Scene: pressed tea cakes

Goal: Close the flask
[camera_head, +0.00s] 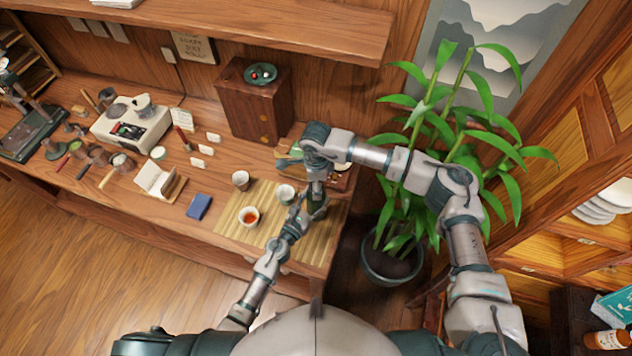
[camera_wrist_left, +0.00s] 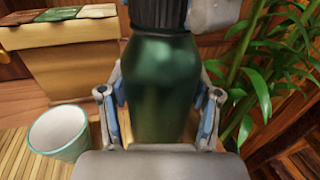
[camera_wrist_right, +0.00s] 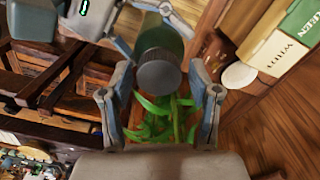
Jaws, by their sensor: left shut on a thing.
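The dark green flask (camera_wrist_left: 160,85) stands upright between the fingers of my left gripper (camera_wrist_left: 162,98), which is shut on its body. A dark ribbed lid (camera_wrist_right: 158,76) is at the top of the flask; whether it is fully seated I cannot tell. My right gripper (camera_wrist_right: 160,88) is above the flask, its fingers apart on either side of the lid. I see no clear contact there. In the head view the flask (camera_head: 318,208) is small and partly hidden by both my arms, near the mat's right side.
A wooden cabinet (camera_head: 246,104) stands behind. A potted plant (camera_head: 391,265) is right of the table. A blue box (camera_head: 199,207) lies left.

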